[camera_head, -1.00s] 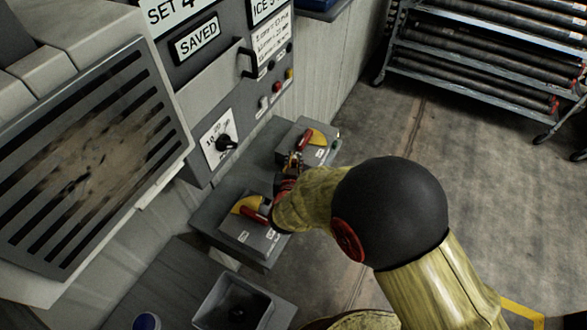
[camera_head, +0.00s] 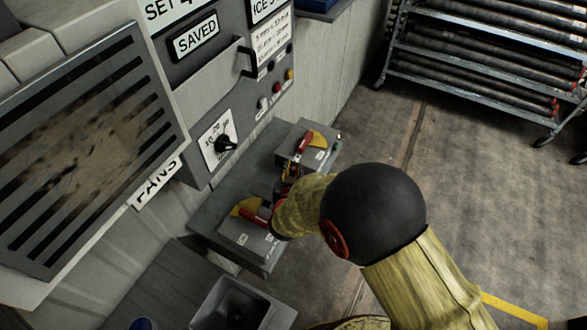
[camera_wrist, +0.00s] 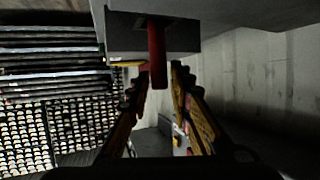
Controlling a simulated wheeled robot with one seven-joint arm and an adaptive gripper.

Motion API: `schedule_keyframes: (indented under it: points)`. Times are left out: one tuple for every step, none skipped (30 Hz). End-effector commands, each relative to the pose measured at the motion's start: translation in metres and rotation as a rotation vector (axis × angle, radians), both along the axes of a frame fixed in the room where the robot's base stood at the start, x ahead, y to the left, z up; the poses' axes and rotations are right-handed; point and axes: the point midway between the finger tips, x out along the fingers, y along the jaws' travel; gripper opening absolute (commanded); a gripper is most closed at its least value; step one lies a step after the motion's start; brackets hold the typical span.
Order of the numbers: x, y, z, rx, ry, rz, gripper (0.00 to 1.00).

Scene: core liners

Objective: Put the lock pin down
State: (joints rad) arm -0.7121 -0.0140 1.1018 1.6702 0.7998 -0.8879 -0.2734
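My gripper (camera_head: 287,180) is at the end of my bent arm, between two grey lever boxes on the shelf. In the wrist view its two fingers (camera_wrist: 160,72) stand apart, with a red lever handle (camera_wrist: 157,45) showing between and beyond them. I cannot tell whether the fingers touch it. The far box (camera_head: 318,152) has a red lever (camera_head: 303,143) and a yellow plate. The near box (camera_head: 245,236) has a red lever (camera_head: 253,216) and a yellow plate. I cannot make out a lock pin in either view; the fingers or arm may hide it.
A grey control panel with a black dial (camera_head: 224,143) stands left of the shelf (camera_head: 215,205). A grey open bin (camera_head: 228,302) is in front. A pipe rack (camera_head: 480,60) stands at the back right, and the floor before it is clear.

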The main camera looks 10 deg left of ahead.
Motion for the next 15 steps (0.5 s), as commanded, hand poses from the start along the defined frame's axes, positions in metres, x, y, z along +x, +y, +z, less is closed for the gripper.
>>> schedule_keyframes:
  points:
    - [0.0001, 0.0000, 0.0002, 0.000, 0.000, 0.000, 0.26]
    - [0.0001, 0.0000, 0.0002, 0.000, 0.000, 0.000, 0.28]
    - [0.0001, 0.0000, 0.0002, 0.000, 0.000, 0.000, 0.30]
    - [0.0000, 0.0001, 0.0002, 0.000, 0.000, 0.000, 0.31]
    - [0.0000, 0.0000, 0.0002, 0.000, 0.000, 0.000, 0.31]
    - [0.0000, 0.0000, 0.0002, 0.000, 0.000, 0.000, 0.31]
    - [0.0000, 0.0000, 0.0002, 0.000, 0.000, 0.000, 0.31]
    - [0.0000, 0.0000, 0.0002, 0.000, 0.000, 0.000, 0.31]
    - [0.0001, 0.0000, 0.0002, 0.000, 0.000, 0.000, 0.31]
    - [0.0000, 0.0000, 0.0002, 0.000, 0.000, 0.000, 0.31]
    - [0.0000, 0.0000, 0.0002, 0.000, 0.000, 0.000, 0.31]
    - [0.0000, 0.0001, 0.0008, 0.000, 0.000, 0.000, 0.31]
    - [0.0000, 0.0001, 0.0016, 0.000, 0.000, 0.000, 0.31]
    - [0.0001, 0.0000, 0.0030, 0.000, -0.001, 0.000, 0.31]
    - [0.0001, 0.0001, 0.0057, 0.001, -0.001, 0.000, 0.31]
